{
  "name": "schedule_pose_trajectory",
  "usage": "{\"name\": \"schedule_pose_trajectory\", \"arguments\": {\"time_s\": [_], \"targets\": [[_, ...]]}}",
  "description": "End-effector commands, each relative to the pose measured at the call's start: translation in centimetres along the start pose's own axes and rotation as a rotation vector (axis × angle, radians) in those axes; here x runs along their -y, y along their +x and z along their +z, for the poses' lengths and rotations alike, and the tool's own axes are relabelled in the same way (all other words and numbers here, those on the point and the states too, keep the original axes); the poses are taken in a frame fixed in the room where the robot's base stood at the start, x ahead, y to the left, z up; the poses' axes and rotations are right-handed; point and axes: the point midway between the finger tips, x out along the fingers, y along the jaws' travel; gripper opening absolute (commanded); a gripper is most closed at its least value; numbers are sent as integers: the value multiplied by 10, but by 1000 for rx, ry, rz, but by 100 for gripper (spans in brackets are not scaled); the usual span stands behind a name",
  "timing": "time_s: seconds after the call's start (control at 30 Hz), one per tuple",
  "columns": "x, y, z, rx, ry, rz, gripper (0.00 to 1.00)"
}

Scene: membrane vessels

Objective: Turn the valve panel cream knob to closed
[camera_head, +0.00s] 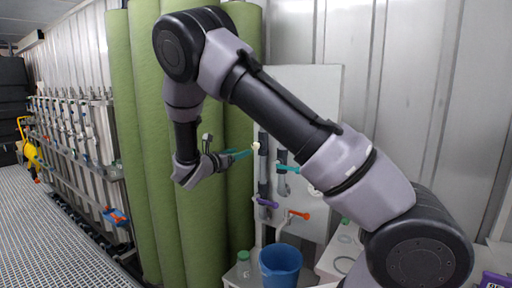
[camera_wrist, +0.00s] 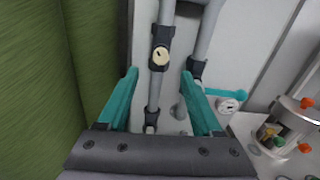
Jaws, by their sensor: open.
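The cream knob (camera_wrist: 160,56) sits on a dark valve body on a grey vertical pipe in the wrist view. It shows in the head view (camera_head: 256,146) as a small pale spot at the fingertips. My gripper (camera_wrist: 159,76) has two teal fingers spread apart, with the knob appearing between and just beyond their tips. The fingers are empty, and I cannot tell whether they touch the knob. In the head view my gripper (camera_head: 250,152) reaches the left side of the white valve panel (camera_head: 320,90) from the left.
Green vessels (camera_head: 150,130) stand close on the left. A blue bucket (camera_head: 281,268) is below. My arm hides part of the panel.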

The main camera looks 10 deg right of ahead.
Motion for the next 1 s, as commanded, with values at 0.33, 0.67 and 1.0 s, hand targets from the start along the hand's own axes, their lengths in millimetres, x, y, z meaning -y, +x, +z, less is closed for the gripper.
{"name": "schedule_pose_trajectory", "arguments": {"time_s": [0.33, 0.67, 1.0], "targets": [[3, 64, 0, -3, 4, -8, 67], [2, 101, 0, -4, 4, -5, 67], [2, 103, 0, -4, 4, -4, 55]]}}
